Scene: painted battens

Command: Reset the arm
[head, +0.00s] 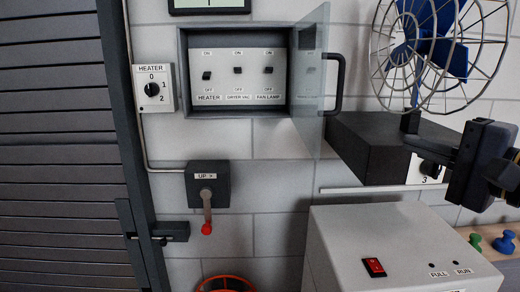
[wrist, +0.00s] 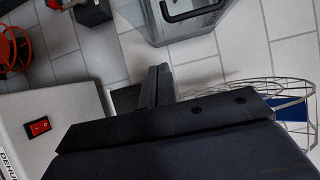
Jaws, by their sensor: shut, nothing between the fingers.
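My gripper (head: 415,145) is at the right of the head view, in front of the dark box under the fan. Its fingers point left and are together, with nothing held. In the wrist view the dark fingers (wrist: 158,80) show closed in the middle, above the wide dark gripper body. No gap shows between them. They appear clear of the things around them, though the exact distance to the dark box cannot be told. Most of my arm is outside the head view.
A wire-caged blue fan (head: 440,45) stands on a dark box (head: 375,150). Left of it is a switch box (head: 183,75) with its glass door (head: 312,75) swung open. A grey machine (head: 400,235) with a red switch (head: 374,267) stands below. A red-tipped lever (head: 206,205) hangs down.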

